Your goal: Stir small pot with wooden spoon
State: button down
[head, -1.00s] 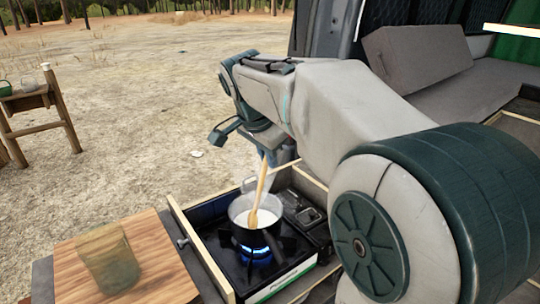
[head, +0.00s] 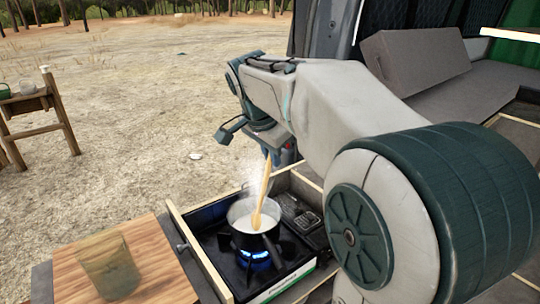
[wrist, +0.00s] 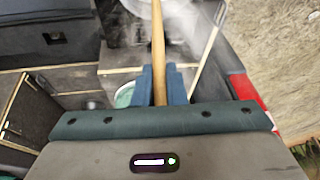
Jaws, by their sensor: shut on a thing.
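The small pot (head: 245,228) stands on the lit burner of the camp stove (head: 229,271), with white liquid inside and steam rising. The wooden spoon (head: 265,185) slants down into the pot, its lower end in the liquid. My gripper (head: 272,153) is above the pot and shut on the spoon's upper handle. In the wrist view, the blue fingers of my gripper (wrist: 161,85) close on both sides of the spoon handle (wrist: 158,42). Part of the pot shows at the top edge there, blurred by steam.
A wooden board (head: 160,262) left of the stove carries a translucent cup (head: 108,264). The stove sits in a pull-out drawer with raised wooden edges (head: 203,262). A blue flame burns under the pot. A wooden stand (head: 43,110) is far left on open ground.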

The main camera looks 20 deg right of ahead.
notch_tip(320, 180, up, 7)
jog(key=d+p, duration=0.1)
jog(key=p, duration=0.4)
jog(key=shift+s+d, duration=0.15)
jog(key=shift+d, duration=0.1)
jog(key=shift+r, duration=0.1)
dwell(0.6)
